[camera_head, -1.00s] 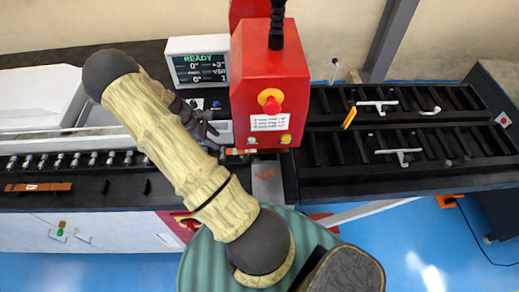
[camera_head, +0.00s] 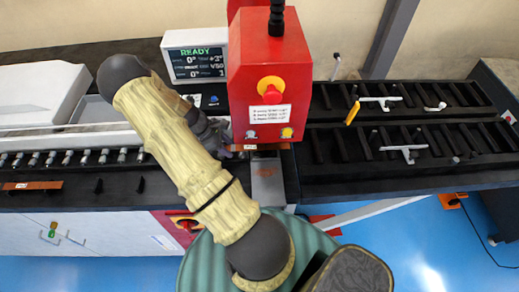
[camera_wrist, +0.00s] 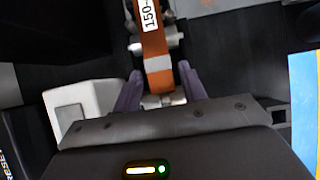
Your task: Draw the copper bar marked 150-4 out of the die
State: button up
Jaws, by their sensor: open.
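The copper bar marked 150 (camera_wrist: 153,48) shows in the wrist view with a white label; the label's end is cut off at the top edge. My gripper (camera_wrist: 159,74) is open, with one purple finger on each side of the bar; I cannot tell whether they touch it. In the head view my gripper (camera_head: 224,140) is at the left side of the red bending head (camera_head: 268,80), partly behind my arm. The bar and the die are mostly hidden there by the gripper and the head.
Another copper bar (camera_head: 32,185) lies at the bench's left front. A display (camera_head: 197,63) reading READY stands behind. A black slotted rack (camera_head: 400,130) with white handles fills the right. A pale block (camera_wrist: 85,108) sits close left of my gripper in the wrist view.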

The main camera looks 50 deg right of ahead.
grip_shut()
jog(key=shift+w+r+p, duration=0.1)
jog(key=shift+r+p, duration=0.75)
jog(key=shift+r, duration=0.2)
jog(key=shift+s+r, duration=0.2)
jog(key=shift+r, duration=0.05)
jog(key=shift+w, duration=0.1)
jog(key=shift+s+a+p, duration=0.25)
jog(key=shift+s+a, duration=1.5)
jog(key=shift+a, duration=0.3)
jog(key=shift+s+a+p, duration=0.25)
jog(key=shift+s+a, duration=1.5)
jog(key=shift+a, duration=0.3)
jog(key=shift+s+a+p, duration=0.25)
jog(key=shift+s+a, duration=1.5)
jog(key=shift+a, duration=0.3)
